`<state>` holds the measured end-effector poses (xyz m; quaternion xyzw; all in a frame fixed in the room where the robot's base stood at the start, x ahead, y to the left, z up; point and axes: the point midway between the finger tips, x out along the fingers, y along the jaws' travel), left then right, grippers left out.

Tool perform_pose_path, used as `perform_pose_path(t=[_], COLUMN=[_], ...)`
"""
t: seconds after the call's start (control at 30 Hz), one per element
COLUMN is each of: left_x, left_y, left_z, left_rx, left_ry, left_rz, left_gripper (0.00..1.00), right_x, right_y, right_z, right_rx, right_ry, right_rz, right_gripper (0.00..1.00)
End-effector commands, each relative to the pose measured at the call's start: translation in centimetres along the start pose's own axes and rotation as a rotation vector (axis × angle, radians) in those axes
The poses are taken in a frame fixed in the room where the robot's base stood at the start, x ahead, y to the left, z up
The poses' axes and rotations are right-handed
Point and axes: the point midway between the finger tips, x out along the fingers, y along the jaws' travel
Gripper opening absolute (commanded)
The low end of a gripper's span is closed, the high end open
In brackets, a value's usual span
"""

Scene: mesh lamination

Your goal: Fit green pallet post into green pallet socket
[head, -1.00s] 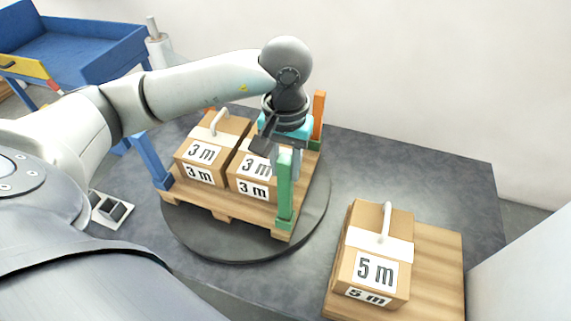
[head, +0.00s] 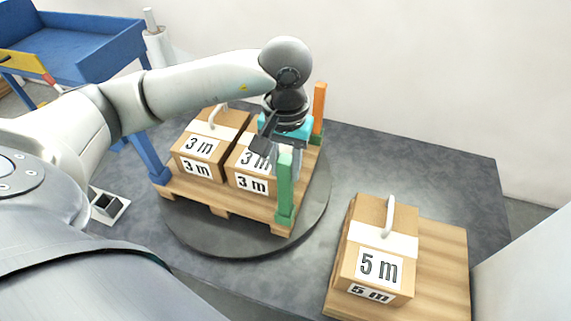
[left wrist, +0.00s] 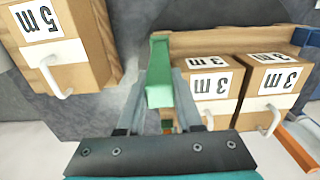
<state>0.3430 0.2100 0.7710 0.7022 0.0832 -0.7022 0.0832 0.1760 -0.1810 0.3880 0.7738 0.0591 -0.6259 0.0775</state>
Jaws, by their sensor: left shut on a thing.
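The green pallet post (head: 285,180) stands upright at the near right corner of the pallet (head: 222,208) in the head view. Its lower end meets the green socket (head: 284,217); I cannot tell how deep it sits. My left gripper (head: 287,150) is above and behind the post's upper part, pointing down. In the left wrist view the green post (left wrist: 159,75) shows between the two fingers of my left gripper (left wrist: 160,85), which is shut on it. My right gripper is not in view.
Two 3 m boxes (head: 203,143) (head: 250,170) stand on the pallet, close to the post. A blue post (head: 150,158) and an orange post (head: 319,105) stand at other corners. The pallet rests on a round turntable (head: 210,240). A 5 m box (head: 380,250) stands at right.

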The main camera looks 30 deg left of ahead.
Motion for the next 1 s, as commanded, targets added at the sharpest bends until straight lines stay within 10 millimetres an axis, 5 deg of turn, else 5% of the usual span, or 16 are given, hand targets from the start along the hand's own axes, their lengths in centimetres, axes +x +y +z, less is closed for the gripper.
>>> perform_pose_path(t=[0.77, 0.8, 1.0], left_x=[2.0, 1.9, 1.9], left_y=[0.0, 0.0, 0.0], left_z=[0.0, 0.0, 0.0], left_rx=[-0.001, -0.001, 0.0], left_ry=[0.001, 0.001, 0.001], left_rz=[0.0, 0.001, 0.0], left_gripper=[0.0, 0.38, 0.6], right_x=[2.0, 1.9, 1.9], right_y=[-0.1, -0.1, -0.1], right_z=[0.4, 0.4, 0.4], right_rx=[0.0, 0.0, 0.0], right_ry=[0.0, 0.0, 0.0], right_rz=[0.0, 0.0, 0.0], right_gripper=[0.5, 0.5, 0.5])
